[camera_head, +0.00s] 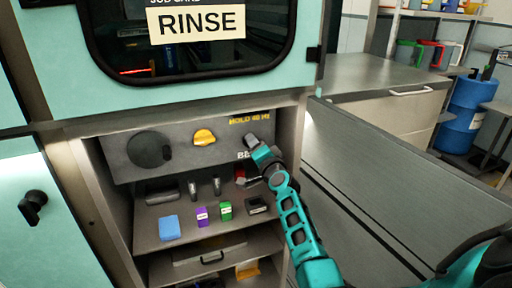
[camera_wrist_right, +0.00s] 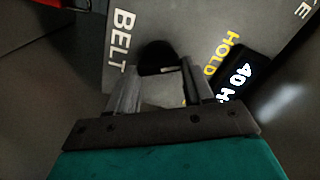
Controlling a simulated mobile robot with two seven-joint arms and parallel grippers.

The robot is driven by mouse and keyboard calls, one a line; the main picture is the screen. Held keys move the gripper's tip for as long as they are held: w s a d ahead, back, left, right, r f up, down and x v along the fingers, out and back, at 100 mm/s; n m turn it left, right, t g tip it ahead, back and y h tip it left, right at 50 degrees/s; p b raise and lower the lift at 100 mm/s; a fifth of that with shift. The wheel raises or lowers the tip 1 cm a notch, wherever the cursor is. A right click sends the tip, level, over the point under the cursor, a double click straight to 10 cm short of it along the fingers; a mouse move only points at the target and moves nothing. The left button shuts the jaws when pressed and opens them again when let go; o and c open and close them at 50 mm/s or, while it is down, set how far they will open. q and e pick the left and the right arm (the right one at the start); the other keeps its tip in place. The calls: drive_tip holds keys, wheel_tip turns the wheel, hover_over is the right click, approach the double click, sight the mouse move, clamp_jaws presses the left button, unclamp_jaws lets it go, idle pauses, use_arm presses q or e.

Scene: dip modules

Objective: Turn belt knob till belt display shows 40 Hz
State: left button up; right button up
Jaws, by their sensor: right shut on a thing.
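The belt knob (camera_wrist_right: 157,58) is a dark round knob on a grey panel in the right wrist view. My right gripper (camera_wrist_right: 157,78) has a finger on each side of it and is shut on it. The label BELT stands to the left of the knob. The belt display (camera_wrist_right: 237,82) is black with white characters reading "40 H", its end hidden, beside the yellow word HOLD. In the head view, my right gripper (camera_head: 253,170) covers the knob, and small yellow text above it appears to read HOLD 40 Hz. My left gripper is not in view.
A yellow knob (camera_head: 204,137) and a large black dial (camera_head: 149,149) sit to the left on the same panel. Below, a shelf holds a blue block (camera_head: 169,228), purple and green boxes and several dark items. The cabinet's side walls frame the opening closely.

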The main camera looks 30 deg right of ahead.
drive_tip(key=o, duration=1)
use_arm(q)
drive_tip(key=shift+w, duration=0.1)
use_arm(e)
drive_tip(key=shift+o, duration=0.2)
use_arm(q)
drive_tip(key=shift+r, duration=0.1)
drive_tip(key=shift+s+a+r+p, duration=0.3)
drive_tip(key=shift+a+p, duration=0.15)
drive_tip(key=shift+p, duration=0.7)
use_arm(e)
drive_tip(key=v, duration=1.3)
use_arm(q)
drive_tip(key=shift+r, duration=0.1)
use_arm(e)
drive_tip(key=shift+d+f, duration=0.1)
